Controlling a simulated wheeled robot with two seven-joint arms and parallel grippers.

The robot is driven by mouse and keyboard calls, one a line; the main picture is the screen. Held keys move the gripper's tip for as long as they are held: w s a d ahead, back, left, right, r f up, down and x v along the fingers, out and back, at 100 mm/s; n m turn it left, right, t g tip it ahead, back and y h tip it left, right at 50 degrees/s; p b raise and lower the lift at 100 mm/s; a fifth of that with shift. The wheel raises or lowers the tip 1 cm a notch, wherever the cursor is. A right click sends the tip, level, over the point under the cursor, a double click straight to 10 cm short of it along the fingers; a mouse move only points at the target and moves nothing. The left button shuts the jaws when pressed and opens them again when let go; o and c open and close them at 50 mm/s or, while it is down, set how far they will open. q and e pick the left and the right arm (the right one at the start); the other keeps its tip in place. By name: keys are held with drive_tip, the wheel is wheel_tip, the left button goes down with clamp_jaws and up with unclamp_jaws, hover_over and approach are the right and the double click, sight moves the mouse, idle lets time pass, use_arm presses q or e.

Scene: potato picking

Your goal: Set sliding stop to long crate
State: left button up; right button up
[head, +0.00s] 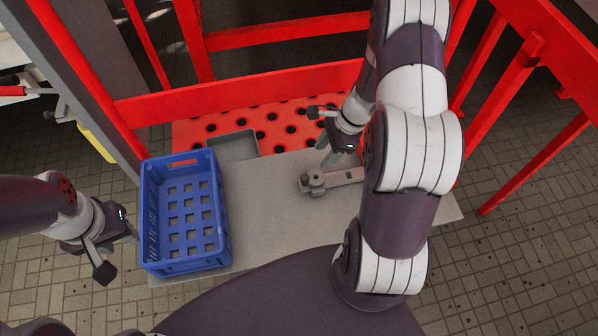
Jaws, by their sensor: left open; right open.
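The blue crate (221,228) stands empty and upright on the left part of the grey table plate. The sliding stop (345,178), a grey bar with a round knob at its left end, lies on the plate right of the crate, apart from it. Its right end is hidden behind my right arm. My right gripper (322,137) is open and empty, just above and behind the stop in the picture. My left gripper (118,252) is open and empty, just left of the crate; whether it touches the crate is hard to tell.
A shallow grey tray (234,147) sits behind the crate, beside a red panel with round holes (275,120). Red rails (240,92) frame the back and right. The plate (268,220) is bare between crate and stop.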

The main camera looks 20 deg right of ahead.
sight(304, 178)
drive_tip(key=x, duration=1.1)
drive_tip(key=shift+a+r, duration=0.1)
drive_tip(key=shift+a, duration=0.05)
drive_tip(key=shift+w, duration=0.1)
drive_tip(key=shift+c, duration=0.7)
clamp_jaws()
drive_tip(key=shift+a, duration=0.15)
